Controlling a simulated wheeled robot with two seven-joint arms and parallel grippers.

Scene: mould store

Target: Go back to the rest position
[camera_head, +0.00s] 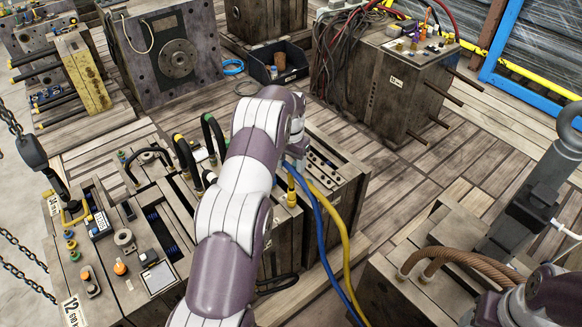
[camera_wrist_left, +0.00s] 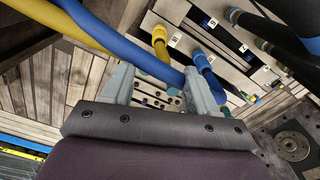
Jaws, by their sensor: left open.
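My left arm rises through the middle of the head view. Its gripper (camera_head: 297,158) points down over the mould with the hoses and is mostly hidden behind the wrist. In the left wrist view the two grey fingers (camera_wrist_left: 162,90) stand apart, with nothing clamped between them. A blue hose (camera_wrist_left: 135,45) and a yellow hose (camera_wrist_left: 75,28) cross close by the fingers; I cannot tell whether they touch. Both also hang down from the mould in the head view, the blue (camera_head: 318,210) beside the yellow (camera_head: 345,245). Part of my right arm shows at the bottom right; its gripper is out of the picture.
Moulds crowd around: a mould with fittings (camera_head: 130,275) at left, one with a round flange (camera_head: 165,60) behind, and one with cables (camera_head: 395,95) at back right. A dark bin (camera_head: 277,65) stands behind my wrist. A grey hook (camera_head: 545,185) rises at right. Plank floor (camera_head: 440,165) is clear between.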

